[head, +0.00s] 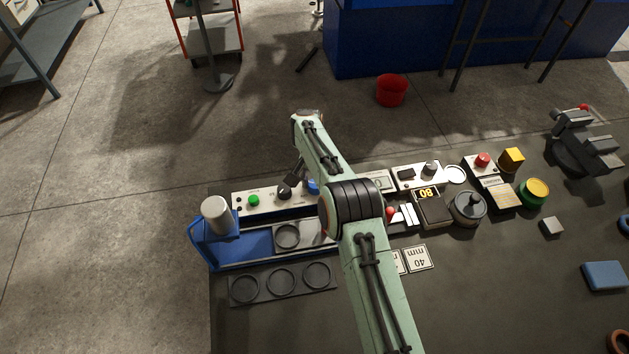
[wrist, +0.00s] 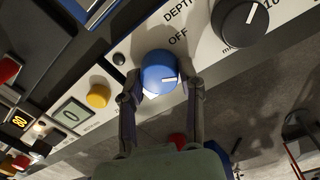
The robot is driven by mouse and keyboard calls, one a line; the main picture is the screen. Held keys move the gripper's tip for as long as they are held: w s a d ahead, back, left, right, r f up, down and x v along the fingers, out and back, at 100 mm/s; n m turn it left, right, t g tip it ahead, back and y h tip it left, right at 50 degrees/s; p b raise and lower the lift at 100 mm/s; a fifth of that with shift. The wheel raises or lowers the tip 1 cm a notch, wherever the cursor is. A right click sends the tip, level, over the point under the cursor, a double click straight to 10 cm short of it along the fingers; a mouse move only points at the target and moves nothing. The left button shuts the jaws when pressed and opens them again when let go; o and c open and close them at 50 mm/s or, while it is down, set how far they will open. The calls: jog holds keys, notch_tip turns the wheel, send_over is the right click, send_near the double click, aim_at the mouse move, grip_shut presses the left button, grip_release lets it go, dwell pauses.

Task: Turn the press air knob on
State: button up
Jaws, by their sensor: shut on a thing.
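The press air knob is a blue round knob (wrist: 158,70) on the white panel, in the wrist view. In the head view a sliver of the blue knob (head: 313,186) shows beside my arm, which hides most of the gripper there.
A black depth dial (wrist: 240,20) sits close to the knob on the same panel. A yellow button (wrist: 98,96) and a small display (wrist: 71,115) lie on the other side. In the head view, a green button (head: 254,201) and black dial (head: 284,192) are left of my gripper.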

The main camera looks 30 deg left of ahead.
jog(key=m, duration=0.5)
jog(key=shift+f+m, duration=0.15)
jog(key=shift+m, duration=0.15)
dwell(0.4)
jog(key=o, duration=1.2)
jog(key=shift+c, duration=0.2)
notch_tip(320, 180, up, 12)
jog(key=shift+a, duration=0.35)
jog(key=shift+w, duration=0.1)
